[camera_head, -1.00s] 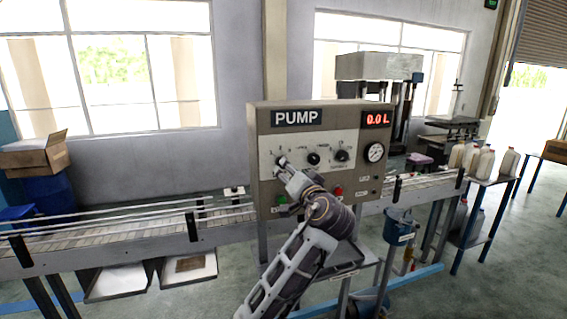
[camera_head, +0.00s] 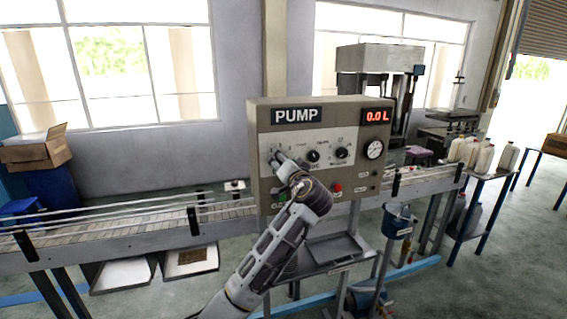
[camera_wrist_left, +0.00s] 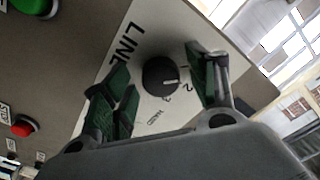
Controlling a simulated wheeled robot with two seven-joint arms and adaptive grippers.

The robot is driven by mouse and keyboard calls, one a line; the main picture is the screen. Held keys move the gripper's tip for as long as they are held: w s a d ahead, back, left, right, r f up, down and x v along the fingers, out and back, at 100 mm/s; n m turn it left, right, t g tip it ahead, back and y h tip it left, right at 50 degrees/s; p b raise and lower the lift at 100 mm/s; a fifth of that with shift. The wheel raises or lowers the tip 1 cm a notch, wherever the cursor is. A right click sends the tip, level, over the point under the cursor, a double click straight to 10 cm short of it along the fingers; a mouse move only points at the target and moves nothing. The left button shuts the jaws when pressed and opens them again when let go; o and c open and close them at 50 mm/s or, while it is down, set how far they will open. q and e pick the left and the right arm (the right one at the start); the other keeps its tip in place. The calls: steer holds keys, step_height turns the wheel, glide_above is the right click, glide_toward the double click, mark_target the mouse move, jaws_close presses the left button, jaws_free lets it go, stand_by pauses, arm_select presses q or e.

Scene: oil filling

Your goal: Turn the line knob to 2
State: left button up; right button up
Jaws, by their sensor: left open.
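The grey pump panel (camera_head: 318,150) stands upright in the head view. The black line knob (camera_wrist_left: 161,77) shows in the left wrist view on a pale plate beside the word LINE, with numbers around its lower right side. A white mark on the knob points right, near the 2; its exact setting is hard to read. My left gripper (camera_wrist_left: 160,90) is open, with a green-padded finger on either side of the knob and gaps visible between. My right gripper is out of view.
Two other knobs (camera_head: 341,153), a gauge (camera_head: 375,149) and a red button (camera_head: 336,188) sit further right on the panel. A green button (camera_wrist_left: 30,6) shows in the wrist view. A conveyor (camera_head: 130,232) runs past the panel. White jugs (camera_head: 483,157) stand on a table at right.

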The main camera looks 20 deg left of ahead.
arm_select(q)
steer(key=shift+c, duration=0.5)
steer(key=c, duration=0.9)
steer(key=shift+c, duration=0.2)
steer(key=shift+m, duration=0.4)
steer(key=m, duration=0.7)
steer(key=shift+m, duration=0.4)
